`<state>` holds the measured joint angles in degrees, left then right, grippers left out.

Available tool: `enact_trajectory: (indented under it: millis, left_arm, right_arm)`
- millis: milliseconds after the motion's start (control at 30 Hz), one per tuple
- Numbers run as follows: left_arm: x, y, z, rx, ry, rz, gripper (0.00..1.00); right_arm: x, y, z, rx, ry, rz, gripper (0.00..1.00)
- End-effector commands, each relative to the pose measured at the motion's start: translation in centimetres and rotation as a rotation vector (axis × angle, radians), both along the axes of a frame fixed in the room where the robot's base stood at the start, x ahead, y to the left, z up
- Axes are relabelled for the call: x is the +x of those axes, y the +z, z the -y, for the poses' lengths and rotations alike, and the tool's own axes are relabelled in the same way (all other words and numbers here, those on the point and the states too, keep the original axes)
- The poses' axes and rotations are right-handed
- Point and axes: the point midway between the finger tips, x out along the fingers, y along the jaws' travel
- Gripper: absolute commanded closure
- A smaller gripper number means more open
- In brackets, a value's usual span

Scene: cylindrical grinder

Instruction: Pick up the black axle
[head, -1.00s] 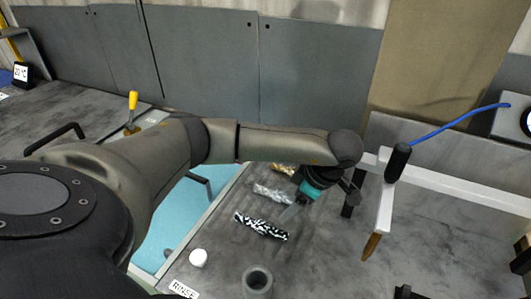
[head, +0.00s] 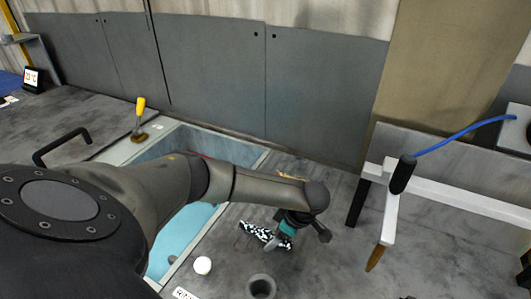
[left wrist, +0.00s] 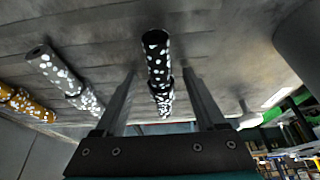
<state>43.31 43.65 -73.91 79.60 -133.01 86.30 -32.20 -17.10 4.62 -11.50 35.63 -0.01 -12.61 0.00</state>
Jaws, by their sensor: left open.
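The black axle (head: 257,231), speckled with white, lies on the grey table in the head view, partly hidden by my left gripper (head: 279,238). In the left wrist view the black axle (left wrist: 157,62) runs between the two open fingers of my left gripper (left wrist: 158,85), which stand on either side of it with gaps. I cannot tell how far the fingertips reach along its height. My right gripper does not show.
A silver axle (left wrist: 62,75) and an orange axle (left wrist: 25,103) lie beside the black one. A white knob (head: 202,265) and a grey cup (head: 261,286) stand nearby. A blue basin (head: 183,235) opens to the left. A white frame (head: 450,190) stands to the right.

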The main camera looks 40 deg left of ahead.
Motion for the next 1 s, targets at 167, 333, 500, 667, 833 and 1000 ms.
enact_trajectory:
  millis: [167,333,500,667,833,1000]
  left_arm:
    - [0.0,0.02,0.03,0.0,-0.001,0.0,0.3]
    - [0.0,0.04,0.04,0.0,-0.001,0.0,0.49]
    - [0.0,0.06,0.05,0.0,0.0,0.0,0.68]
    - [0.0,0.06,0.05,0.0,0.0,-0.001,0.86]
    - [0.01,0.07,0.05,0.0,0.0,-0.001,1.0]
    - [0.0,0.07,0.04,0.0,0.0,-0.001,1.0]
  right_arm:
    - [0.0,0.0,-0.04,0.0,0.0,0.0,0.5]
    - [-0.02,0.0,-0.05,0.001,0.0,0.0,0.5]
    - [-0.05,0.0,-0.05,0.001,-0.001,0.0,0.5]
    - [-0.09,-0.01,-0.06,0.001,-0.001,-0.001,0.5]
    - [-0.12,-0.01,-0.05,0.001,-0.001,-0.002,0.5]
    - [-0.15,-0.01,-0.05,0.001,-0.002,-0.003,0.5]
